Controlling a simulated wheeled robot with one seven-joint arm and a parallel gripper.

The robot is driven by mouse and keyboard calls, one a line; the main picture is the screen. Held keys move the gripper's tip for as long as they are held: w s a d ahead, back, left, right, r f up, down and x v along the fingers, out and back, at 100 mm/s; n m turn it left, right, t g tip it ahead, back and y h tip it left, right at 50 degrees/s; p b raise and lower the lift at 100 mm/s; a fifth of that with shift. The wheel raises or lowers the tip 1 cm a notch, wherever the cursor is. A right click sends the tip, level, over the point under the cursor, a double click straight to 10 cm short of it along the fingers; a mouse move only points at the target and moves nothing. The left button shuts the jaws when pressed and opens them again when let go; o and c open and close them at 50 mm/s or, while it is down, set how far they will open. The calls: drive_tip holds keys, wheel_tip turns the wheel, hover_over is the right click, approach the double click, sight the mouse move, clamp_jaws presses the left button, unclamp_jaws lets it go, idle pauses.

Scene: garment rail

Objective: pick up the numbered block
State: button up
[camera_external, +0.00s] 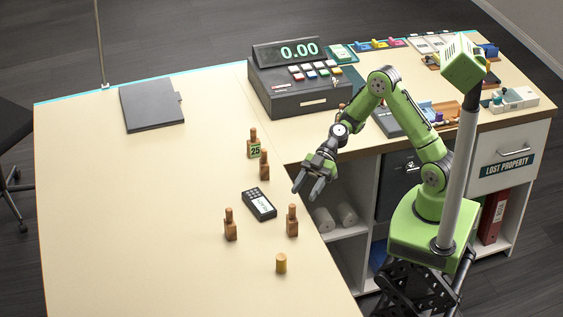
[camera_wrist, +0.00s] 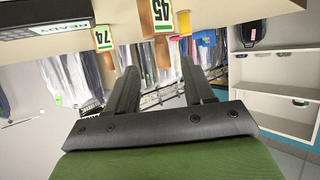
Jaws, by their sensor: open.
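Several upright wooden blocks with narrow tops stand on the counter. In the external view one block (camera_external: 254,150) shows a green label reading 25. Another block (camera_external: 264,166) stands just in front of it, and two more, a left block (camera_external: 230,226) and a right block (camera_external: 292,221), stand nearer the camera; their numbers are not readable there. The wrist view is upside down and shows a block marked 45 (camera_wrist: 156,17) and a block marked 74 (camera_wrist: 103,38). My gripper (camera_external: 307,189) is open and empty, near the counter's edge, apart from every block; its fingers (camera_wrist: 160,70) frame no block.
A card terminal (camera_external: 259,204) lies among the blocks, and a yellow-brown cylinder (camera_external: 281,264) stands near the front edge. A cash register (camera_external: 305,82) is at the back and a dark flat pad (camera_external: 151,105) at the back left. The counter's left part (camera_external: 130,220) is clear.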

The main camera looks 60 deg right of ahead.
sight(290, 215)
drive_tip(key=x, duration=1.1)
drive_tip(key=shift+s+r+p, duration=0.1)
drive_tip(key=shift+r+p, duration=0.1)
drive_tip(key=shift+p, duration=0.2)
drive_tip(key=shift+d, duration=0.1)
drive_tip(key=shift+c, duration=0.2)
clamp_jaws()
